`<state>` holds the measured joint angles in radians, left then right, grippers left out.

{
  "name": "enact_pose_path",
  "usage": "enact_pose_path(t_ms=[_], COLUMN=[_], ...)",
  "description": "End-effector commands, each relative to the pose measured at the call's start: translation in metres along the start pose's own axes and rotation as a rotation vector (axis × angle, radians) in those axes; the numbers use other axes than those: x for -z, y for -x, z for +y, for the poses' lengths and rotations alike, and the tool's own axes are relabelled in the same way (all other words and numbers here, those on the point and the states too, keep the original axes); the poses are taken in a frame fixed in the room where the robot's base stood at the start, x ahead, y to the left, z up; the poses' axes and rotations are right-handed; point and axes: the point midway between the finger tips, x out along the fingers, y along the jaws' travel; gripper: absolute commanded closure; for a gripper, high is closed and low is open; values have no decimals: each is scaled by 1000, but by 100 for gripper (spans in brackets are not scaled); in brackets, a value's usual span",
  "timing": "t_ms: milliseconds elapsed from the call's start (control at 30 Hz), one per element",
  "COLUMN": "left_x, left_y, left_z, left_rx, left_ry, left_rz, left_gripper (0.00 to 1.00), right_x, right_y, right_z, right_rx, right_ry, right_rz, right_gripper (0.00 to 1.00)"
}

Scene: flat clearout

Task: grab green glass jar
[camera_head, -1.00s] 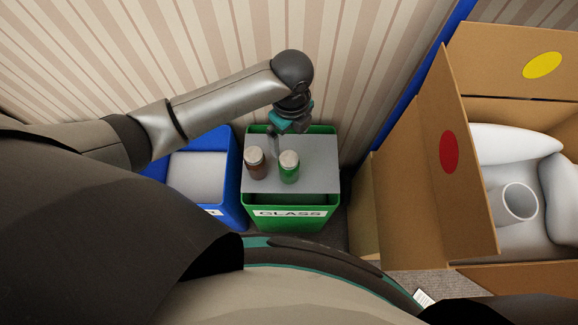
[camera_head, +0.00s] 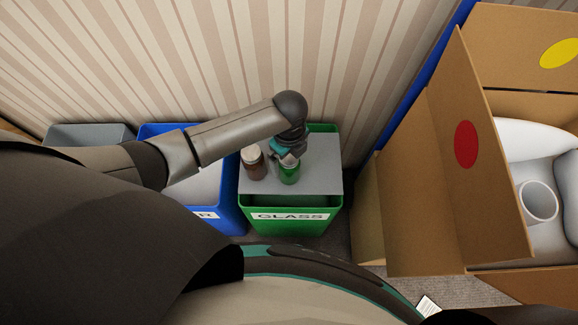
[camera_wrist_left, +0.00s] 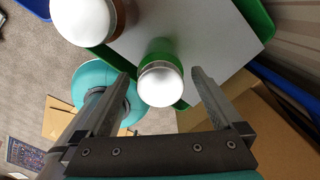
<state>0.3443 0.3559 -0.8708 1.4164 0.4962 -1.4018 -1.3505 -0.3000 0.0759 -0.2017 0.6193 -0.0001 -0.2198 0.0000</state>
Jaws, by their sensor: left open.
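The green glass jar (camera_head: 289,174) with a pale lid stands on a grey board on top of the green bin labelled GLASS. In the left wrist view its round pale lid (camera_wrist_left: 160,85) lies between and just beyond the two fingers. My left gripper (camera_head: 287,158) is open, right at the jar's lid in the head view; I cannot tell whether a finger touches it. A brown jar (camera_head: 254,165) with a pale lid stands close to the left of the green jar, and its lid (camera_wrist_left: 84,20) shows in the wrist view. My right gripper is not in view.
The grey board (camera_head: 322,160) covers much of the green GLASS bin (camera_head: 290,222). A blue bin (camera_head: 229,205) stands directly left. An open cardboard box (camera_head: 420,215) with white items is at the right. A striped wall (camera_head: 330,60) is close behind.

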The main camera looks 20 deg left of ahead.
Motion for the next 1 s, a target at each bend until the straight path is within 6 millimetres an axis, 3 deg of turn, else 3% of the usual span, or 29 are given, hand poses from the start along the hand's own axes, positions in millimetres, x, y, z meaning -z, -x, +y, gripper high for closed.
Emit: enact_pose_path(t_ms=[167, 1000], left_x=[0, 0], left_y=[1, 1], left_z=[0, 0], left_rx=[1, 0], left_ry=[0, 1], left_rz=[0, -1], left_gripper=[1, 96], right_x=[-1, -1], right_y=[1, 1], right_z=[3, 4], right_rx=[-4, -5], right_ry=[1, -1], right_rz=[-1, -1], right_gripper=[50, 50])
